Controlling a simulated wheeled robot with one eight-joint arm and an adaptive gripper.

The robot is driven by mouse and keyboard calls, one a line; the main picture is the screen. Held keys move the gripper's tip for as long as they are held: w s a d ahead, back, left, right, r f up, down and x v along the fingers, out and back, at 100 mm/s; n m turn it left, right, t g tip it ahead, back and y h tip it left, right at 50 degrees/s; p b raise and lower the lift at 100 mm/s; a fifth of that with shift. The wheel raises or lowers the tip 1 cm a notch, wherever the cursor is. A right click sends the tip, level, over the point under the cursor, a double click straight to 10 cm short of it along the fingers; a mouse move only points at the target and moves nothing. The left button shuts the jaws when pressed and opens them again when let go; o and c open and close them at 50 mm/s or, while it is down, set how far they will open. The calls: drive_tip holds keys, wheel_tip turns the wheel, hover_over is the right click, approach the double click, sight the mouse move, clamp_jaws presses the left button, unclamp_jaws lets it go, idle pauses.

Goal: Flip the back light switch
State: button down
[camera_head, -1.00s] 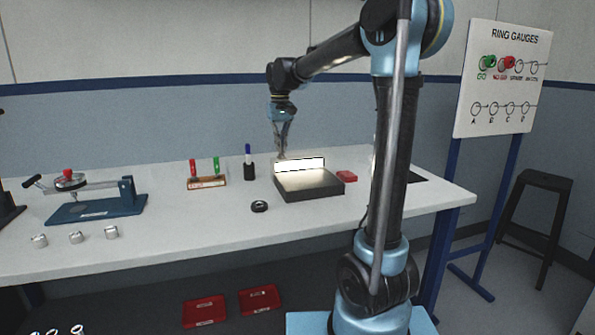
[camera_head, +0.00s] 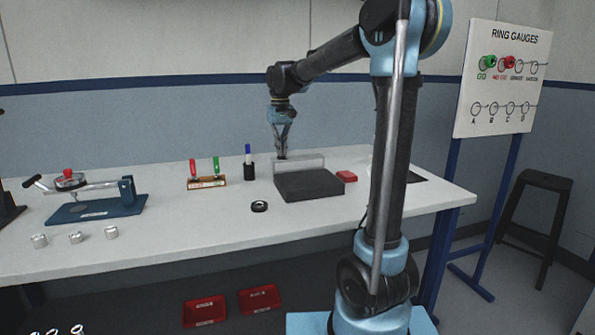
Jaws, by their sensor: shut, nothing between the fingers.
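A dark square box (camera_head: 308,185) with a raised pale panel (camera_head: 300,163) along its back edge stands on the bench; the panel is unlit. This looks like the light, but the switch itself cannot be made out; it may be hidden behind the panel. My gripper (camera_head: 282,155) is shut and points down at the back left corner of the panel, with its tips at about the panel's top. Whether the tips touch anything is too small to tell.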

drive_tip(key=shift+r, duration=3.45)
